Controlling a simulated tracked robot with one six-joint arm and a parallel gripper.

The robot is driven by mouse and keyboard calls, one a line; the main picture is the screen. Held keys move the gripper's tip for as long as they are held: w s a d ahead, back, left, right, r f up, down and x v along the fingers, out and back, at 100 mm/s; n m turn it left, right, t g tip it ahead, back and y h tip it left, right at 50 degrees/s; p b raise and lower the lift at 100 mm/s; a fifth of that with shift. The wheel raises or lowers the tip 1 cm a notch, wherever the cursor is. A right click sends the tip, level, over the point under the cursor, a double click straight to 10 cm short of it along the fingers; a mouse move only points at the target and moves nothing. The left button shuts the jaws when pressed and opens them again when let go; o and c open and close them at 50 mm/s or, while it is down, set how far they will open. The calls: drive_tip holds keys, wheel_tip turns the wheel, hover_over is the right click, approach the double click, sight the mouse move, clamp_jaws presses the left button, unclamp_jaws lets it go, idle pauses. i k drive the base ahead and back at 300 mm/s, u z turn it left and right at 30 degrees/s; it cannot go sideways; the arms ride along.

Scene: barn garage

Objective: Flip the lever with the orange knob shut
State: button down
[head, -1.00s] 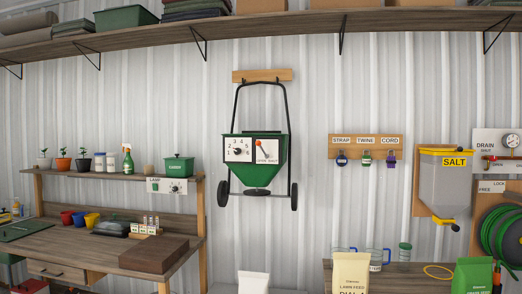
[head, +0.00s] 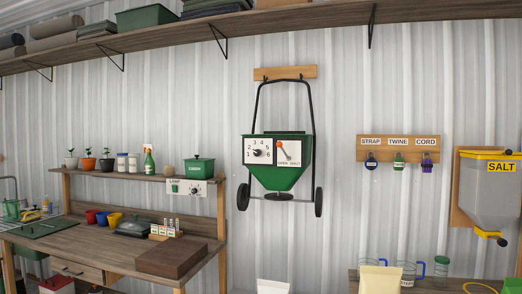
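The green spreader (head: 279,172) hangs on the wall from a wooden block by its black handle. On its front are a numbered dial plate (head: 258,150) and a white lever plate (head: 288,153) marked OPEN at left and SHUT at right. The lever's orange knob (head: 281,144) is at the upper left of that plate, on the OPEN side, and its shaft slants down to the right. My gripper is not in view.
A workbench (head: 105,248) with pots and a brown block stands at the left. A salt bin (head: 489,190) and a hook rail (head: 398,148) hang at the right. A lower bench (head: 440,284) holds bags. The wall around the spreader is clear.

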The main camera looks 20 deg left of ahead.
sight(279, 145)
drive_tip(key=u, duration=0.35)
drive_tip(key=i, duration=0.7)
drive_tip(key=u, duration=0.65)
drive_tip(key=i, duration=0.8)
drive_tip(key=u, duration=0.7)
drive_tip(key=i, duration=0.8)
drive_tip(key=u, duration=0.75)
drive_tip(key=i, duration=0.8)
drive_tip(key=u, duration=0.35)
